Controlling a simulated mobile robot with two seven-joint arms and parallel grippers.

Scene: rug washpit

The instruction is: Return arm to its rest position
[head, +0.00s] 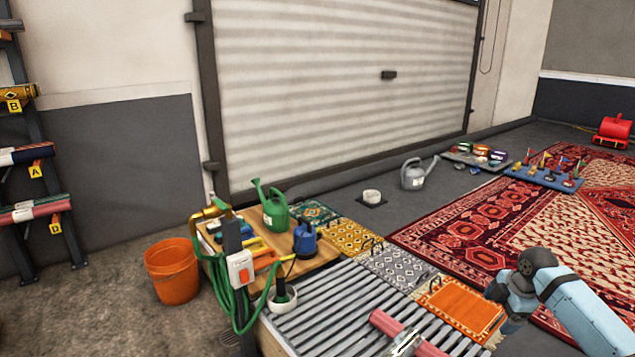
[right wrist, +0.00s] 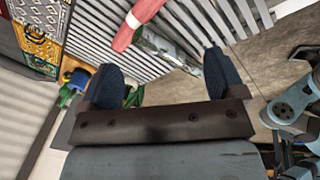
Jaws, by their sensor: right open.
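My right arm (head: 585,310) comes in from the lower right in the head view, bent at a rounded grey joint above the front of the rug area. In the right wrist view my right gripper (right wrist: 161,76) has its two dark blue fingers spread wide, with nothing between them. My left gripper is not in view.
A wooden board (head: 262,258) holds a green watering can (head: 272,210) and a blue pump (head: 305,240). An orange bucket (head: 172,272) stands left. Large red rugs (head: 480,228) cover the floor right.

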